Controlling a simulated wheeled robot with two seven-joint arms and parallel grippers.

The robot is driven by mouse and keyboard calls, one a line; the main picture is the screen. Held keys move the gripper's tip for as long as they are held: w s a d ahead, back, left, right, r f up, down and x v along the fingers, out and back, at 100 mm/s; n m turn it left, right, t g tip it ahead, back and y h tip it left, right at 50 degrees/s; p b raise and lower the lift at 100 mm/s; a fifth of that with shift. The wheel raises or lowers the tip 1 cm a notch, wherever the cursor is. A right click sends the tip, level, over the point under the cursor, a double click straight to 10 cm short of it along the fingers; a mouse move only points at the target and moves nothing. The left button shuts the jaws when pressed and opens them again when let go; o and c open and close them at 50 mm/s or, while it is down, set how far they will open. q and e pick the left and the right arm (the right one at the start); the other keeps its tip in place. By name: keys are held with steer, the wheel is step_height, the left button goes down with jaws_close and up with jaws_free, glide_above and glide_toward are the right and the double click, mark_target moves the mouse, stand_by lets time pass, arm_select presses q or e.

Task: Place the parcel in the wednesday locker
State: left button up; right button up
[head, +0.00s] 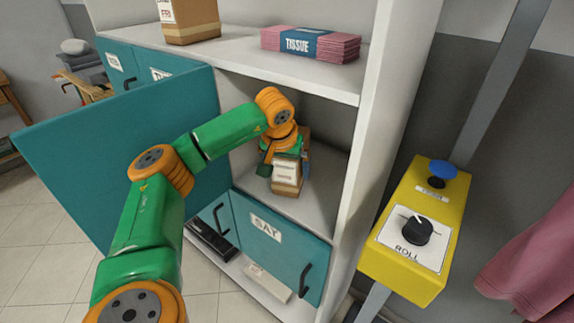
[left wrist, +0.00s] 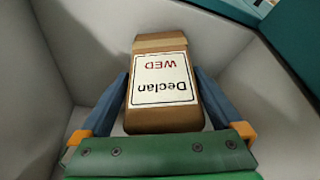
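The parcel (head: 286,178) is a small brown box with a white label. In the left wrist view the parcel (left wrist: 164,118) shows its label, which reads "Declan" and "WED". My left gripper (head: 284,160) reaches into an open locker compartment (head: 318,205). Its blue fingers (left wrist: 162,80) lie along both sides of the parcel and look closed on it. The parcel is inside the compartment, low over its floor; I cannot tell whether it touches. The teal door (head: 110,140) stands swung open to the left, and no label shows on it. My right gripper is not in view.
Pink tissue packs (head: 312,45) and a FRI parcel (head: 192,22) stand on the top shelf (head: 230,55). A white side panel (head: 385,110) bounds the compartment on the right. A yellow control box (head: 405,265) is beyond it.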

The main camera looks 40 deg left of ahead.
arm_select(q)
steer(key=shift+s+d+r, duration=0.1)
steer(key=shift+d+r, duration=0.05)
steer(key=shift+r, duration=0.25)
steer(key=s+d+b, duration=0.4)
steer(key=s+d, duration=0.1)
steer(key=s, duration=0.5)
steer(key=shift+s+d+r, duration=0.4)
